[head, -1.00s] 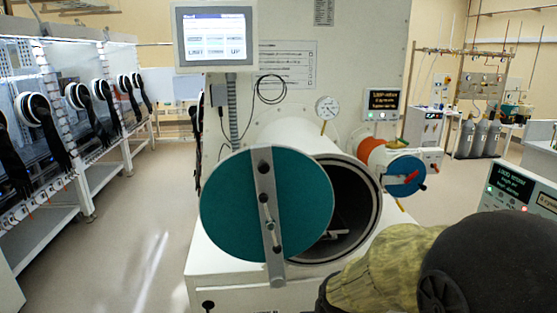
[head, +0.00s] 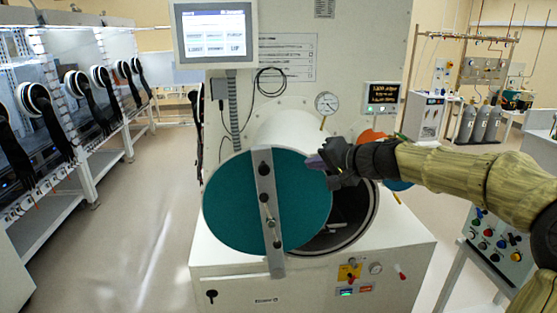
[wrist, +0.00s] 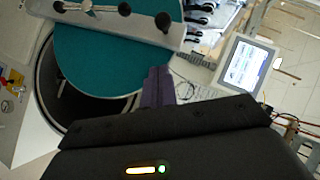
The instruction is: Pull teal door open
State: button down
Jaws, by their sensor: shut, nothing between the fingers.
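The teal door (head: 225,205) is a round disc with a grey vertical bar (head: 267,205) and dark knobs across its face. It stands swung partly aside to the left of the dark round chamber opening (head: 355,215). My gripper (head: 314,162) is shut and empty at the door's upper right edge, in front of the opening; whether it touches the edge is unclear. In the wrist view the teal door (wrist: 95,62) fills the upper left, and my gripper's purple fingers (wrist: 158,85) are together beside its rim.
A screen (head: 213,32) and a pressure gauge (head: 327,103) are above the chamber. A smaller blue-capped port (head: 397,185) is to the right, partly behind my arm. A row of gloveboxes (head: 75,110) lines the left, with clear floor (head: 150,210) between.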

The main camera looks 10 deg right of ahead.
jog(key=shift+r, duration=0.75)
jog(key=shift+w+d, duration=0.1)
jog(key=s+a+f+p+x, duration=0.1)
jog(key=p+x, duration=0.4)
jog(key=x, duration=0.7)
jog(key=shift+a+p, duration=0.3)
jog(key=shift+a, duration=0.2)
jog(key=shift+s, duration=0.1)
